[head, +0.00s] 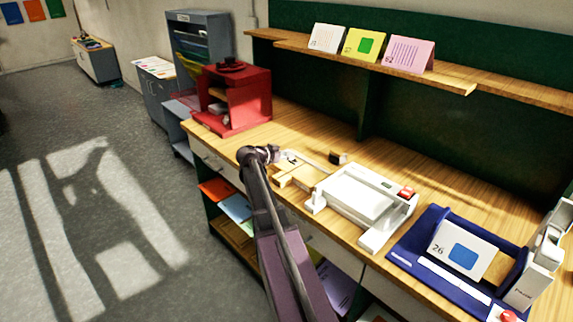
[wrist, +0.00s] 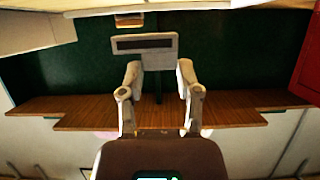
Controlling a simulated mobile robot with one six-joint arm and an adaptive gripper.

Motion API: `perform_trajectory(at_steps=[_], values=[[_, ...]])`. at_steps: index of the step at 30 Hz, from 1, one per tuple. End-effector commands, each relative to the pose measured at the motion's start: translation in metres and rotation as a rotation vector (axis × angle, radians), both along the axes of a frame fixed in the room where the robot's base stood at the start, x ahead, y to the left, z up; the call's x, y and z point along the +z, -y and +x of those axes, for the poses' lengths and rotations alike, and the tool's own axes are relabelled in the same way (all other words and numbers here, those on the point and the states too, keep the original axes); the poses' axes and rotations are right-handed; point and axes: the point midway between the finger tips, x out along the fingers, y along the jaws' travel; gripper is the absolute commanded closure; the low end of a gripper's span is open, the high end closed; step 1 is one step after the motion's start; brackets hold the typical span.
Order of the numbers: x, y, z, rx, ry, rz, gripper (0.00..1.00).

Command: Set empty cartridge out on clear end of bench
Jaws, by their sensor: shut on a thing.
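My gripper (wrist: 158,68) is shut on the empty cartridge (wrist: 160,54), a light grey flat piece with a dark slot along it. The cartridge sits between the two fingertips in the wrist view. In the head view my gripper (head: 290,157) is over the wooden bench (head: 260,140), between the red cabinet and the white machine. The cartridge is hard to make out there, and I cannot tell whether it touches the bench top.
A white machine (head: 362,195) with a red button stands to the right, and a blue stand (head: 440,270) with card 26 beyond it. A red cabinet (head: 240,100) stands left. A small dark block (head: 338,157) lies behind. Cards stand on the shelf (head: 440,82).

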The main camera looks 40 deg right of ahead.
Motion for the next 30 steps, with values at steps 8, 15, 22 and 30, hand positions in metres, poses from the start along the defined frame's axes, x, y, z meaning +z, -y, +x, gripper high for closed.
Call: perform_trajectory(at_steps=[8, 15, 22, 30], values=[[-0.028, -0.001, -0.001, 0.000, 0.000, 0.000, 1.00], [-0.033, -0.001, -0.001, 0.000, 0.000, 0.000, 1.00], [-0.032, -0.001, -0.001, 0.000, 0.000, 0.000, 1.00], [-0.035, -0.001, -0.001, 0.000, 0.000, 0.000, 0.41]])
